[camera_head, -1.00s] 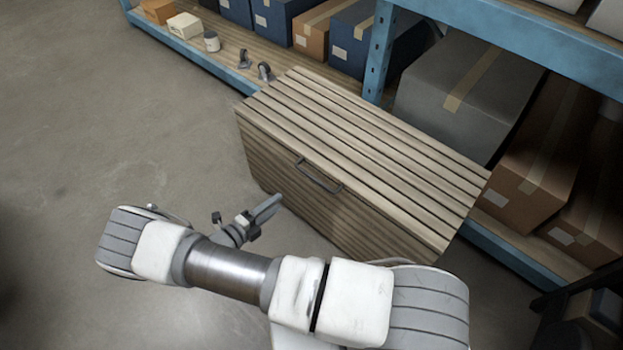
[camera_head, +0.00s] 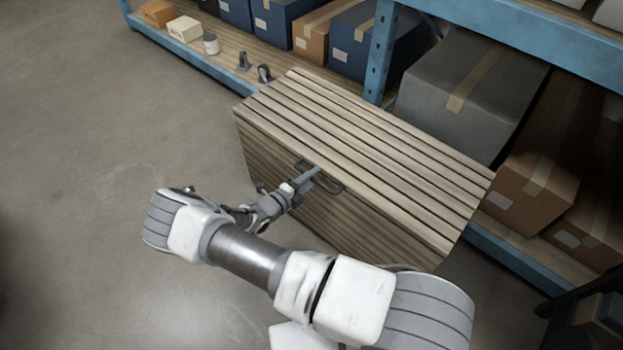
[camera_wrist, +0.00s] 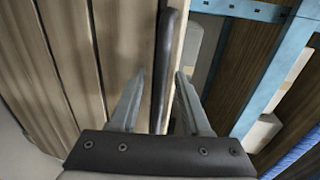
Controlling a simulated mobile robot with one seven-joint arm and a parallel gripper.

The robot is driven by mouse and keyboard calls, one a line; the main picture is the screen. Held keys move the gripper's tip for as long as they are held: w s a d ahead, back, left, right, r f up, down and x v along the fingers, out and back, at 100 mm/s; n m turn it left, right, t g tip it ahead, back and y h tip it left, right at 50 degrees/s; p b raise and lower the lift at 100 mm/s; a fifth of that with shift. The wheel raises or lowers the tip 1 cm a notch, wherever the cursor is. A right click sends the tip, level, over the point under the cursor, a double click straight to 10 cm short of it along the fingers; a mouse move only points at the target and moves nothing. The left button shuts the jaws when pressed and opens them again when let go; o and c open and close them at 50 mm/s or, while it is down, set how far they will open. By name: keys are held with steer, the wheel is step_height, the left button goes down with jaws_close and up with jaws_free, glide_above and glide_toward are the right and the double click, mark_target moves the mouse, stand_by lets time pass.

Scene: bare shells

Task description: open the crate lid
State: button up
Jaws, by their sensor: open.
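The wooden crate (camera_head: 350,225) stands on the floor in front of the shelving. Its slatted lid (camera_head: 370,135) is shut. A dark bar handle (camera_head: 334,188) is on the upper front side, just under the lid's front edge. My gripper (camera_head: 314,174) is at this handle in the head view and hides part of it. In the wrist view my gripper (camera_wrist: 161,75) is open, and the handle (camera_wrist: 172,40) runs between and beyond its two fingers. Whether a finger touches the handle I cannot tell.
Blue shelving (camera_head: 378,55) stands close behind the crate, holding a large grey box (camera_head: 465,90) and several cartons. Two small dark casters (camera_head: 264,73) and a can (camera_head: 211,44) are on the low shelf. The floor (camera_head: 90,120) to the left is clear.

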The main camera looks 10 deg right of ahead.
steer(key=shift+c, duration=0.2)
jaws_close()
stand_by(1.3)
